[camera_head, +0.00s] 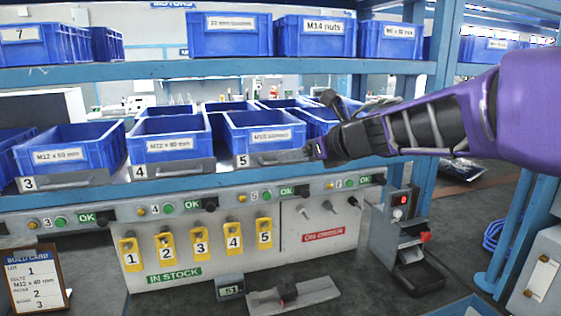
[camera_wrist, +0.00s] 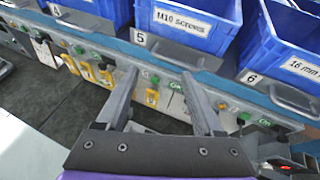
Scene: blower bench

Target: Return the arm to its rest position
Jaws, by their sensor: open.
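My purple arm (camera_head: 470,110) reaches in from the right in the head view. My gripper (camera_head: 313,152) is at the right front of the blue bin labelled M10 screws (camera_head: 268,135) at place 5. In the wrist view my gripper (camera_wrist: 160,75) has its two fingers well apart, with nothing held between them. The shelf edge and the panel below it show beyond the fingers. The M10 screws bin also shows in the wrist view (camera_wrist: 195,22), above the fingers. I cannot tell from these views whether a fingertip touches the bin or its tray.
More blue bins stand beside it, including place 4 (camera_head: 170,145) and place 6 (camera_wrist: 285,40). An upper shelf (camera_head: 300,68) runs above. Below are yellow numbered tags (camera_head: 200,243), a small scale (camera_head: 295,293) and a device with a red display (camera_head: 400,215). A blue post (camera_head: 438,90) stands right.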

